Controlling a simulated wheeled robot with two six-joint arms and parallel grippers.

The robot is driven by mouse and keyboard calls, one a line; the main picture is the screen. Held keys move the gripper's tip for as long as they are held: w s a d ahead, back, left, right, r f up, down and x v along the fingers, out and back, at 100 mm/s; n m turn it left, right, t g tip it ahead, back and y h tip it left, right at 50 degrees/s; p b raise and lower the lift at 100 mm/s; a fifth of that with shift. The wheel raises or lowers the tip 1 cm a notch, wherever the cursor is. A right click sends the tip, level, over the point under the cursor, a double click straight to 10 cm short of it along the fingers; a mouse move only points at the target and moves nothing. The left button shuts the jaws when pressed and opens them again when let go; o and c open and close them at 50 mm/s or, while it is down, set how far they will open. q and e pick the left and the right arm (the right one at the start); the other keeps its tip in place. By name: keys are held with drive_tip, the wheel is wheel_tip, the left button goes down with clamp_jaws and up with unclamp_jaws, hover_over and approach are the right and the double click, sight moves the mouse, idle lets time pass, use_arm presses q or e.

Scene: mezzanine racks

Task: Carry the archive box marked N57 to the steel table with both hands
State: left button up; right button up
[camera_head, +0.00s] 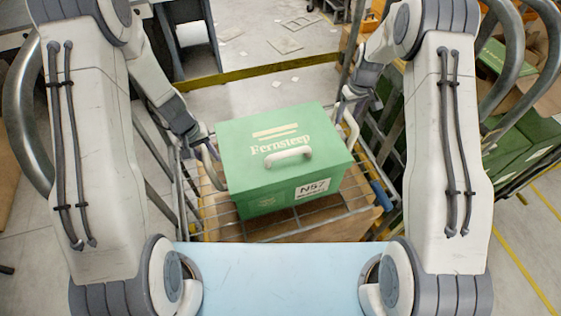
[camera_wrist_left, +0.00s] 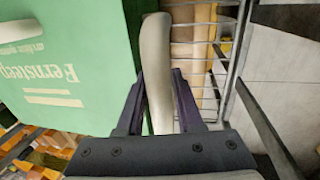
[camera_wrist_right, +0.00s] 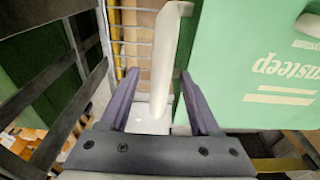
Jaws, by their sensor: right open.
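The green archive box (camera_head: 265,180), with a white N57 label (camera_head: 312,188) and "Fernsteep" lettering, sits upright on a wire rack. It has a pale handle on its lid and one on each side. My left gripper (camera_head: 204,150) has its fingers against both sides of the left side handle (camera_wrist_left: 157,75), closed on it. My right gripper (camera_head: 346,102) is open, with its fingers either side of the right side handle (camera_wrist_right: 164,70); a gap shows beside one finger. I cannot make out the steel table.
The wire rack (camera_head: 300,226) under the box has metal side rails and a blue grip (camera_head: 381,195) at right. More green boxes (camera_head: 520,150) stand at right. Yellow-striped edging (camera_head: 260,70) crosses behind the box, with littered floor beyond.

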use_arm(q)
drive_tip(key=shift+f, duration=0.2)
use_arm(e)
drive_tip(key=shift+f, duration=0.25)
use_arm(q)
drive_tip(key=c, duration=0.3)
use_arm(e)
drive_tip(key=c, duration=0.3)
use_arm(q)
clamp_jaws()
use_arm(e)
clamp_jaws()
use_arm(q)
drive_tip(key=shift+w, duration=0.1)
use_arm(e)
drive_tip(key=shift+w+r, duration=0.1)
drive_tip(key=shift+r, duration=0.05)
